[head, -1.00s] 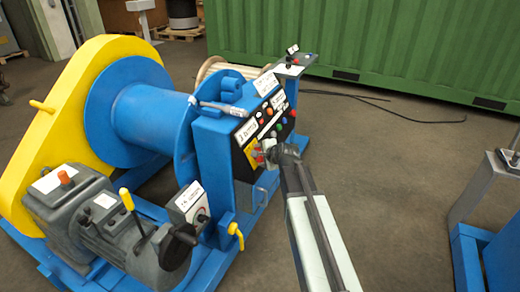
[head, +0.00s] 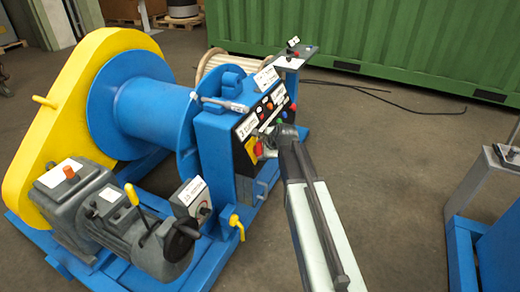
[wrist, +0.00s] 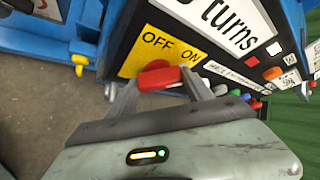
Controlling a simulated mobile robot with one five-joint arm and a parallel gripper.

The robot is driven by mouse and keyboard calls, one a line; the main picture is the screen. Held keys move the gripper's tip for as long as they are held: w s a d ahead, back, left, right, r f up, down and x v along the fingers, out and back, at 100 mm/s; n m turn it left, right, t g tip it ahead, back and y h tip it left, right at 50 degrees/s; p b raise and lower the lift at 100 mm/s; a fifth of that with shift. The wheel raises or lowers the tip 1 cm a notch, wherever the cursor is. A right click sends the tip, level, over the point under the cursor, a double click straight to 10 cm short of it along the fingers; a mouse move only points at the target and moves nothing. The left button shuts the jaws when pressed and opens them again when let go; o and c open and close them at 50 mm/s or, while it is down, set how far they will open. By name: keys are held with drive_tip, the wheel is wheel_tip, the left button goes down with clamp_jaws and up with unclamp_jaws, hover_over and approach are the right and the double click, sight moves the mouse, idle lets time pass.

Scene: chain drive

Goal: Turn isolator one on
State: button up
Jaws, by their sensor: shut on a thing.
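A red rotary knob (wrist: 160,75) sits on a yellow plate (wrist: 140,58) marked OFF and ON, on the black control panel of the blue winch. It also shows in the head view (head: 257,148). My gripper (wrist: 158,88) has one finger on each side of the knob and is shut on it. The knob's bar lies roughly level across the wrist picture, its right end just below the word ON. Its exact setting is hard to tell. In the head view my gripper (head: 266,143) partly covers the panel. I cannot read an isolator number.
Other coloured buttons (wrist: 272,73) and a "turns" label (wrist: 225,22) are close to the right of my gripper. A yellow-handled valve (head: 236,226) and a grey motor (head: 125,225) stand lower left. Open floor (head: 385,170) lies to the right, before a green container (head: 400,50).

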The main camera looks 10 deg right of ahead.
drive_tip(key=shift+w+r, duration=0.1)
drive_tip(key=shift+w, duration=0.05)
drive_tip(key=o, duration=1.4)
drive_tip(key=shift+c, duration=0.2)
drive_tip(key=p+v, duration=0.5)
drive_tip(key=v, duration=0.3)
drive_tip(key=shift+p, duration=0.35)
